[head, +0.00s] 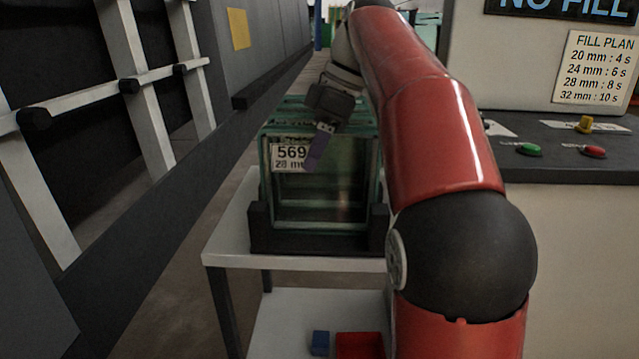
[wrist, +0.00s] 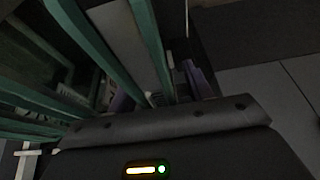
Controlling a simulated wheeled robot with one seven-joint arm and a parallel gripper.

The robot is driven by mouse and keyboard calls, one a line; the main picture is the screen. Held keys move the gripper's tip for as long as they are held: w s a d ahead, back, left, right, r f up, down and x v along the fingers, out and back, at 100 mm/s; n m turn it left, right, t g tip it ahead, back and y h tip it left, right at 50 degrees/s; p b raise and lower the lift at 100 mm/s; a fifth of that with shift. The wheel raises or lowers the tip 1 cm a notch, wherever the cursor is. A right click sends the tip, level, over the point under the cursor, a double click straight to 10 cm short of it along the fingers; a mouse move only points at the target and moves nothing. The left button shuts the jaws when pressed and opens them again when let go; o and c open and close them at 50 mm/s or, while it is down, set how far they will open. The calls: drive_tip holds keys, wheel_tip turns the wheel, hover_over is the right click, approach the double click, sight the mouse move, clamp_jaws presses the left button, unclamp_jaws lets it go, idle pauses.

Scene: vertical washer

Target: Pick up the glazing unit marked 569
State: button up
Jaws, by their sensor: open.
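The glazing unit marked 569 (head: 340,180) stands upright in a dark rack, front-most as seen in the head view. Its white label reads 569 and 28 mm. My gripper (head: 318,150) is at its upper part, with one purple finger in front of the glass, partly over the label. The other finger is hidden in the head view. In the wrist view my gripper (wrist: 160,92) is open, with a purple finger on either side of a green-edged glass unit (wrist: 128,42). I cannot tell whether either finger touches the glass.
More green-edged units stand close behind in the rack (head: 318,242), on a white table (head: 228,235). A dark rail and white-barred frame (head: 130,85) run along the left. A console (head: 560,150) with buttons stands right. Blue and red items lie on the lower shelf.

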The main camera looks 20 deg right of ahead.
idle(0.3)
clamp_jaws()
idle(1.3)
